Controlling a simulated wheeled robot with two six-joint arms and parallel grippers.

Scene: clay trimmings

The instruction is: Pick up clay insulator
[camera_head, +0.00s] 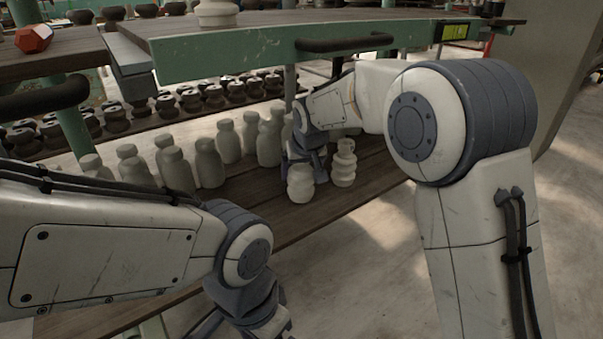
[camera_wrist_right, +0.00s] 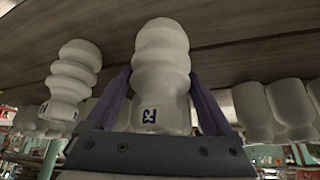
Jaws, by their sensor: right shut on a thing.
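A white, ribbed clay insulator (camera_head: 300,183) is at the front edge of the group on the wooden lower shelf. My right gripper (camera_head: 302,158) reaches down onto it from above. In the right wrist view, which looks upside down, the insulator (camera_wrist_right: 161,65) sits between the two purple-grey fingers, with a small blue-and-white label near them. The gripper is shut on it. I cannot tell whether its base touches the shelf. A second ribbed insulator (camera_head: 343,163) stands just to its right, apart; it also shows in the right wrist view (camera_wrist_right: 72,80). My left gripper (camera_head: 250,328) is mostly cut off at the bottom edge.
Several smooth pale bottle-shaped pieces (camera_head: 209,163) stand on the shelf (camera_head: 262,222) to the left and behind. Rows of dark insulators (camera_head: 190,100) stand further back. A green-edged tabletop (camera_head: 240,60) with a black handle (camera_head: 345,42) overhangs the shelf. The floor at right is clear.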

